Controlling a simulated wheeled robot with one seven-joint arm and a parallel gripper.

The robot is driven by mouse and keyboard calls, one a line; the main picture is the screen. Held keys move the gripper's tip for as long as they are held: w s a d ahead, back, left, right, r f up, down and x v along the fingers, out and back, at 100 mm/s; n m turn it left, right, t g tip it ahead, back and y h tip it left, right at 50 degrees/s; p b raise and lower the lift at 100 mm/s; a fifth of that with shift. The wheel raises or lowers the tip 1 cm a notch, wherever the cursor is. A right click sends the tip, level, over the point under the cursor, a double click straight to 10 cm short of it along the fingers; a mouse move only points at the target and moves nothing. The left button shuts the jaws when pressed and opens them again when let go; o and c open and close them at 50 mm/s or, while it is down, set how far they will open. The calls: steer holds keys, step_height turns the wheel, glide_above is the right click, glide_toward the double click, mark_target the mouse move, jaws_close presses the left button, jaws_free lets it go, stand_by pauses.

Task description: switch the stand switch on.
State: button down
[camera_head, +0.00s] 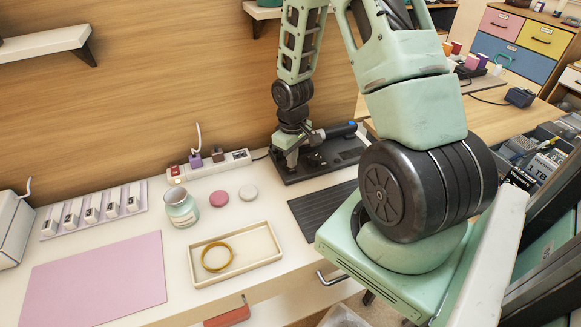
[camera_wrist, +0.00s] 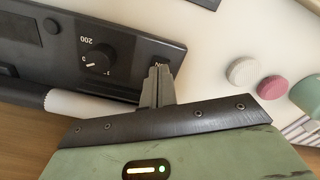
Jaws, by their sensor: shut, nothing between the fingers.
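The black stand (camera_head: 340,158) lies on the white desk against the wooden wall. In the wrist view its dark panel (camera_wrist: 55,60) shows a round black knob (camera_wrist: 99,58) with number marks and a small round button (camera_wrist: 52,25). My gripper (camera_head: 291,160) points down over the left part of the stand. In the wrist view my gripper (camera_wrist: 158,72) is shut, its fingertips at the panel's end beside a small pale-lettered label. The stand switch is not clearly visible; the fingers may hide it. I cannot tell whether the fingertips touch the panel.
A dark cylindrical tool with a blue end (camera_head: 340,131) lies on the stand. A power strip (camera_head: 210,166), a pink disc (camera_head: 219,198), a white disc (camera_head: 249,192) and a jar (camera_head: 181,207) stand to the left. A tray (camera_head: 262,262) with a yellow ring sits in front.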

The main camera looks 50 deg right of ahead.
steer(key=shift+f+b, duration=0.5)
steer(key=shift+f, duration=0.35)
steer(key=shift+r, duration=0.1)
stand_by(0.3)
step_height(320, 180, up, 7)
steer(key=p, duration=0.6)
steer(key=shift+p, duration=0.35)
steer(key=shift+a, duration=0.1)
steer(key=a+r+n, duration=0.2)
steer(key=a+r, duration=0.4)
steer(key=a, duration=0.4)
steer(key=a+r+n, duration=0.1)
steer(key=a+r, duration=0.5)
steer(key=a, duration=0.4)
steer(key=s+a+r+n, duration=0.2)
steer(key=s+a+r, duration=0.2)
steer(key=s+a, duration=0.2)
steer(key=s+a+r+n, duration=0.1)
steer(key=s+a+r, duration=0.3)
steer(key=s+a, duration=0.3)
steer(key=s, duration=0.4)
steer(key=shift+r+n+y, duration=0.25)
steer(key=shift+n+y, duration=0.05)
steer(key=shift+n, duration=0.1)
